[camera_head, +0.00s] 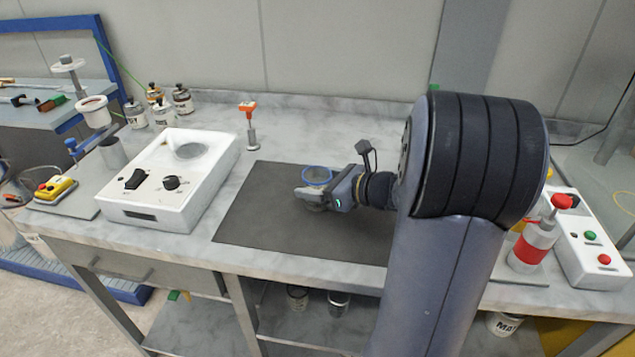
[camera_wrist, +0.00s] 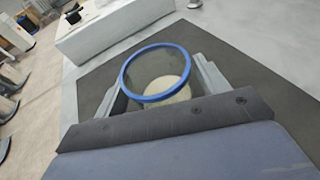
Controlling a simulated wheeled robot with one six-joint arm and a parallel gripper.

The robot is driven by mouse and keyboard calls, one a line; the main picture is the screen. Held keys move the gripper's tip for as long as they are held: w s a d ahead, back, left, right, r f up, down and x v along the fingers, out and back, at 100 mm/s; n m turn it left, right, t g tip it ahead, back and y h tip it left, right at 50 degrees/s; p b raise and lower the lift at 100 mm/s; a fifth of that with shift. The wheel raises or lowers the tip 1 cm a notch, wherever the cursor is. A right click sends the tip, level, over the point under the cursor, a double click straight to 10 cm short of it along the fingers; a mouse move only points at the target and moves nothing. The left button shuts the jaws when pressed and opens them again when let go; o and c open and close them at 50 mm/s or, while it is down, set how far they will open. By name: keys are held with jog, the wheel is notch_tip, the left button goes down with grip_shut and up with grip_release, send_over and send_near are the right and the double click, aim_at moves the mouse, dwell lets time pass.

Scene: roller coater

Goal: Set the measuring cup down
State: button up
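The measuring cup (camera_head: 316,174) is clear with a blue rim. In the wrist view the cup (camera_wrist: 156,72) sits between the two fingers of my gripper (camera_wrist: 160,88), with a pale, whitish content or base visible inside. In the head view my gripper (camera_head: 322,192) is over the dark mat (camera_head: 262,225) on the grey bench, with the fingers on either side of the cup. The fingers appear closed against its sides. The cup looks about upright. Whether its bottom touches the mat is hard to tell.
A white device (camera_head: 168,180) with a round recess stands left of the mat. An orange-topped tool (camera_head: 250,125) stands behind it. Several small jars (camera_head: 160,108) are at the back left. A red-capped bottle (camera_head: 534,238) and a white button box (camera_head: 588,245) are at the right. The mat's front is clear.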

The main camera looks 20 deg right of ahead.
jog(key=shift+o, duration=0.2)
jog(key=shift+s+d+r, duration=0.15)
jog(key=shift+r, duration=0.15)
jog(key=v, duration=1.1)
jog(key=shift+s+p, duration=0.25)
jog(key=shift+p, duration=0.15)
jog(key=shift+w, duration=0.1)
jog(key=x, duration=1.2)
jog(key=shift+f+b, duration=0.2)
jog(key=shift+b, duration=0.2)
jog(key=shift+d+r+p, duration=0.1)
jog(key=shift+r+p, duration=0.2)
jog(key=shift+r, duration=0.95)
